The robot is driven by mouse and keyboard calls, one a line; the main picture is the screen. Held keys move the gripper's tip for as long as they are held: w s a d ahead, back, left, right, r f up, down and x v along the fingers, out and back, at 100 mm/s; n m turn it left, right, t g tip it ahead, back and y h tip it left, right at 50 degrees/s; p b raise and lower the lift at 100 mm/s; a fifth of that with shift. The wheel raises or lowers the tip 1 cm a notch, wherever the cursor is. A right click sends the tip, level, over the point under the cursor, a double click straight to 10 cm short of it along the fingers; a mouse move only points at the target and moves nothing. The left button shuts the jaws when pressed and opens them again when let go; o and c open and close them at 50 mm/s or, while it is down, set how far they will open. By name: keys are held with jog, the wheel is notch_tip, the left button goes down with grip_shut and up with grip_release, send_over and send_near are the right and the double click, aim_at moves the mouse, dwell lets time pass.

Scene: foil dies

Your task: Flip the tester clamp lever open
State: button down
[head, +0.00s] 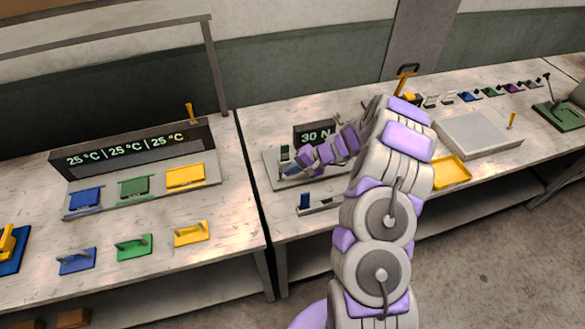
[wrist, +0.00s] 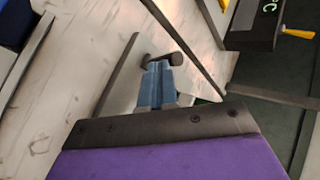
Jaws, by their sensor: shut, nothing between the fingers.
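The tester with its dark "30 N" display (head: 315,133) stands on the middle table, on a grey base plate (head: 272,180). My arm covers much of its right side. My gripper (head: 290,170) is low over the left part of the plate, beside a small dark upright part (head: 284,153). In the wrist view my blue fingers (wrist: 158,72) are together and empty. A dark bar with a rounded end (wrist: 174,59) lies just beyond the fingertips, possibly the clamp lever. I cannot tell whether the fingers touch it. The plate (wrist: 120,75) shows beneath.
A small rail with a blue block (head: 305,200) lies in front of the tester. The left table holds a temperature panel (head: 140,150) and coloured dies. To the right are a yellow tray (head: 452,172), a grey slab (head: 475,132) and a green fixture (head: 558,115).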

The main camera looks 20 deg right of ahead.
jog(key=g+p, duration=0.1)
jog(key=p, duration=0.1)
jog(key=w+r+g+p, duration=0.1)
jog(key=p, duration=0.2)
jog(key=shift+w+m, duration=0.25)
jog(key=shift+m, duration=0.15)
jog(key=shift+w+f+g+p, duration=0.25)
jog(key=shift+w+g+p, duration=0.05)
jog(key=shift+g+p, duration=0.1)
jog(key=shift+r, duration=0.1)
jog(key=shift+r, duration=0.7)
jog(key=shift+s+d, duration=0.1)
